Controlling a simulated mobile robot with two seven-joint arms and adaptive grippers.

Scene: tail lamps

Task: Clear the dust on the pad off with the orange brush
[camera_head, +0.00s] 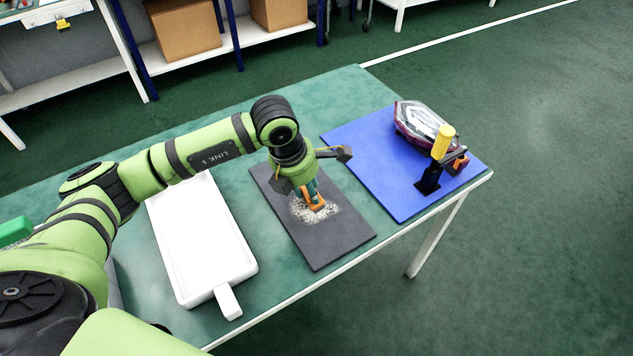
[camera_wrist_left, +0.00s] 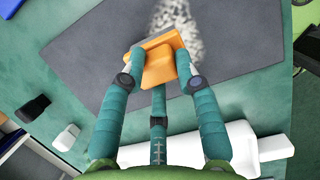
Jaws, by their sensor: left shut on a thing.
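The dark grey pad (camera_head: 318,239) lies on the green table, and it fills the upper part of the left wrist view (camera_wrist_left: 92,60). A whitish patch of dust (camera_head: 328,211) lies near its middle; it also shows in the left wrist view (camera_wrist_left: 182,18). My left gripper (camera_head: 313,192) is over the pad, its fingers shut on the orange brush (camera_head: 315,206). In the left wrist view the orange brush (camera_wrist_left: 160,68) sits between the fingertips, at the edge of the dust. Whether its bristles touch the pad is hidden. My right gripper is not in view.
A white tray (camera_head: 185,270) with a handle lies left of the pad. A blue mat (camera_head: 375,150) at the right holds a tail lamp (camera_head: 420,125) and a yellow-handled tool (camera_head: 443,140). The table's front edge is close to the pad.

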